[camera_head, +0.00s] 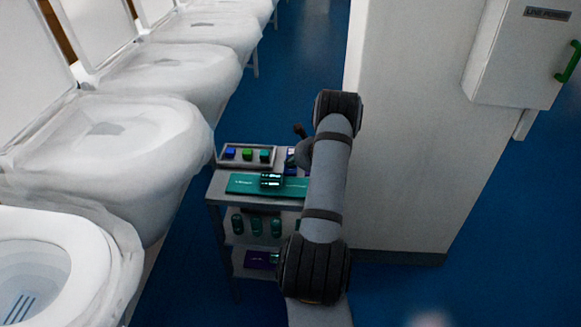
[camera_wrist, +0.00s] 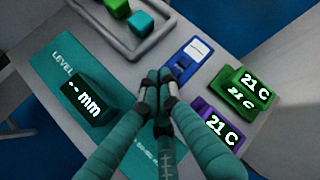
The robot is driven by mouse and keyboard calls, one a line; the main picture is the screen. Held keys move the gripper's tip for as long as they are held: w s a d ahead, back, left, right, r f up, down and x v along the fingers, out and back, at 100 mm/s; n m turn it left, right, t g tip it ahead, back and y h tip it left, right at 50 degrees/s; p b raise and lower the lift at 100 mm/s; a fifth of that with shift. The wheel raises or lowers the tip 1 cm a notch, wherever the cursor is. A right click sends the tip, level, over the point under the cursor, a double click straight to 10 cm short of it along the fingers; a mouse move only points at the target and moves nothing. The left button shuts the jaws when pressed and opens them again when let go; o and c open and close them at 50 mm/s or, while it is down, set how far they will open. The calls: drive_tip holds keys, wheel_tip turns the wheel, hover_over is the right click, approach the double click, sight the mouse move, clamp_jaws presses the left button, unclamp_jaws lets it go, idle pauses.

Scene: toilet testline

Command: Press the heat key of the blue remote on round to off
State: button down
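The blue remote (camera_wrist: 187,60) lies on the grey cart top in the wrist view, with a white display at its far end and a dark key area nearer my fingers. Its display text is too small to read. In the head view a blue part of the remote (camera_head: 291,168) shows beside my arm, which hides much of that side of the cart.
A teal mat (camera_wrist: 55,58) carries a dark green device (camera_wrist: 88,100) reading "-- mm". Green (camera_wrist: 257,90) and purple (camera_wrist: 207,113) devices reading 21 C stand right of my fingers. A tray (camera_head: 232,164) holds coloured cubes. Toilets line the left; a white wall (camera_head: 410,130) stands right.

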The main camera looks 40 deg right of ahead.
sight(291, 168)
idle(0.4)
drive_tip(key=shift+r+p, duration=0.4)
drive_tip(key=shift+r, duration=0.35)
drive_tip(key=shift+r+p, duration=1.65)
drive_tip(key=shift+r, duration=0.85)
